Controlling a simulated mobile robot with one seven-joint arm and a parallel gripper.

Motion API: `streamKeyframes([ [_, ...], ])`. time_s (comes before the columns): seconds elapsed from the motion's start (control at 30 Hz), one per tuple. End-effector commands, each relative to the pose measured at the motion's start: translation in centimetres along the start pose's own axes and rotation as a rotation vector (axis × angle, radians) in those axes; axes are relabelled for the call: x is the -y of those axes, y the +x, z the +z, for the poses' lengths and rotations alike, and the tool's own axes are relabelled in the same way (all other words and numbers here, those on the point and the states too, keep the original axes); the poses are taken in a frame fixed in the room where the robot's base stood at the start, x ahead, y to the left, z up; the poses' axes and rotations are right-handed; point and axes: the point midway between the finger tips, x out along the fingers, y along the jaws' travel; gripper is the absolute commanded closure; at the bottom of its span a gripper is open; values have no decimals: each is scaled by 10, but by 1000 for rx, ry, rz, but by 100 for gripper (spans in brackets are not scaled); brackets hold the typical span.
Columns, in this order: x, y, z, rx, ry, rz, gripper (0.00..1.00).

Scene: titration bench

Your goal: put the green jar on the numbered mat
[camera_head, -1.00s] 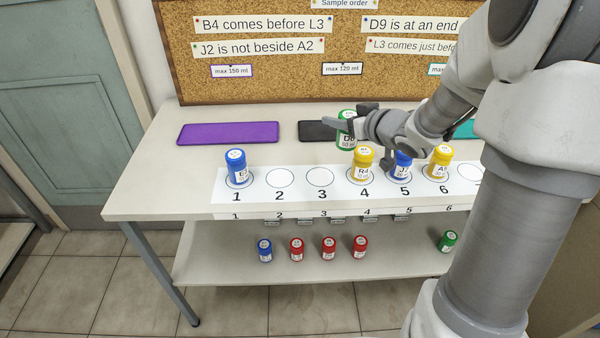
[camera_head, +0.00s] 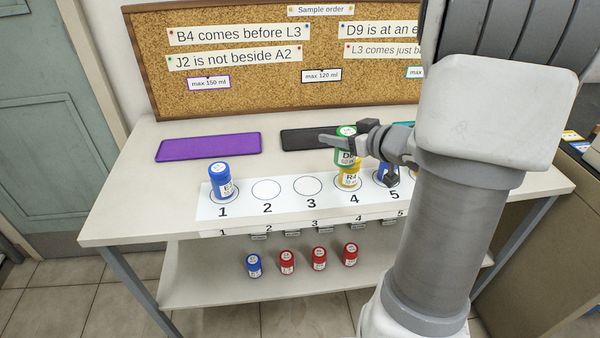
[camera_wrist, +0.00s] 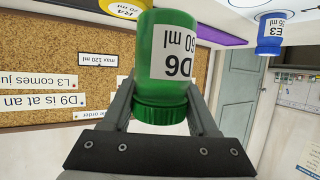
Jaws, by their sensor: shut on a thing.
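On the mat a blue jar (camera_head: 220,180) stands on circle 1, and a yellow jar (camera_head: 350,177) on circle 4, partly hidden behind the green jar. Circles 2 and 3 are empty.
A purple mat (camera_head: 208,147) and a black mat (camera_head: 305,139) lie at the back of the bench, before a corkboard (camera_head: 268,82) with clue strips. Blue and red jars (camera_head: 288,262) stand on the lower shelf. My arm hides the right end of the numbered mat.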

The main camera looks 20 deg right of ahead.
Motion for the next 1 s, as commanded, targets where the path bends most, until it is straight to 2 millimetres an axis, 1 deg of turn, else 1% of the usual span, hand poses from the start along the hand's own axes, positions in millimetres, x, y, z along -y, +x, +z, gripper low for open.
streamKeyframes([
  [0.03, 11, 15, 10, 1, -1, -7, 98],
  [0.1, 21, 31, 14, 1, -1, -7, 98],
  [0.2, 36, 51, 19, 0, -1, -6, 98],
  [0.33, 49, 70, 23, 0, -2, -4, 98],
  [0.4, 53, 76, 24, 1, -1, -3, 98],
  [0.57, 56, 82, 28, 1, 0, -1, 98],
  [0.8, 55, 94, 59, 2, 1, -1, 98],
  [0.83, 55, 95, 61, 2, 0, 0, 98],
  [1.0, 55, 94, 60, 1, -2, 0, 98],
])
